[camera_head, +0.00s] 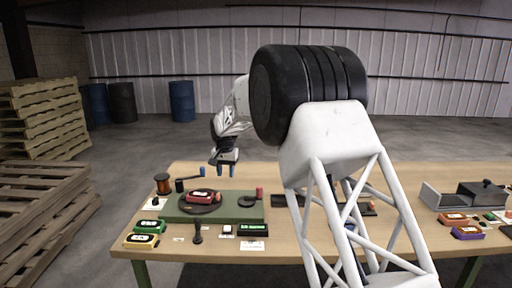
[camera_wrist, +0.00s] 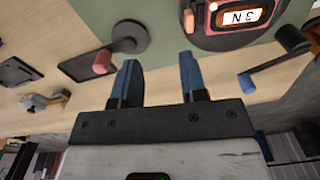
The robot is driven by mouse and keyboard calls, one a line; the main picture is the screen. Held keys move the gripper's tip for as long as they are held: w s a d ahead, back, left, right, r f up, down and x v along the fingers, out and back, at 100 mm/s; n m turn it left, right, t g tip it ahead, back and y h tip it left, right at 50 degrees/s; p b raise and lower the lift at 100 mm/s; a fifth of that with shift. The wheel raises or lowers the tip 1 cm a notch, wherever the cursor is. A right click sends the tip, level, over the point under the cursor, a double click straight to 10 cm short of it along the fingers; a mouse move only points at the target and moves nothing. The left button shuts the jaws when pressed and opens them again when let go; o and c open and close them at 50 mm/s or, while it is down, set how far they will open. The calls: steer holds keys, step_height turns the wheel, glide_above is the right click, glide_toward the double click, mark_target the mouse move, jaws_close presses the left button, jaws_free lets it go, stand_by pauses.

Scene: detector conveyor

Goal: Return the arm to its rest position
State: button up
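My gripper (camera_head: 226,171) hangs in the air above the back of the wooden table, behind the green conveyor base, with its fingers pointing down. In the wrist view my gripper (camera_wrist: 158,64) has its two blue fingers apart, with nothing between them. A red detector (camera_head: 204,197) lies on the black round plate of the green base (camera_head: 228,212). The red detector also shows at the top of the wrist view (camera_wrist: 243,14), clear of the fingers. My arm's large black and white links hide the middle of the table.
A blue-handled crank (camera_head: 191,176) and a red-handled crank (camera_head: 250,200) are near my gripper. Green (camera_head: 150,226) and yellow (camera_head: 141,241) detectors lie at the front left. A grey box (camera_head: 444,197) stands at the right. Pallets (camera_head: 43,118) and barrels (camera_head: 182,101) are beyond the table.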

steer(key=s+d+r, duration=0.5)
steer(key=s+d, duration=0.2)
steer(key=s, duration=0.2)
steer(key=s+d+r+t, duration=0.1)
steer(key=s+d+r, duration=0.3)
steer(key=s+d, duration=0.45)
steer(key=s+d+r, duration=0.5)
steer(key=s+d, duration=0.1)
steer(key=s, duration=0.5)
steer(key=s+d+f, duration=0.2)
steer(key=s+d, duration=0.1)
steer(key=s, duration=0.8)
steer(key=s+d+f+n+t, duration=0.1)
steer(key=s+d+f, duration=0.2)
steer(key=s, duration=0.8)
steer(key=s+d+f, duration=0.2)
steer(key=s+d, duration=0.2)
steer(key=s, duration=0.7)
steer(key=shift+s+d+f, duration=0.15)
steer(key=shift+s+f, duration=0.1)
steer(key=shift+f, duration=0.1)
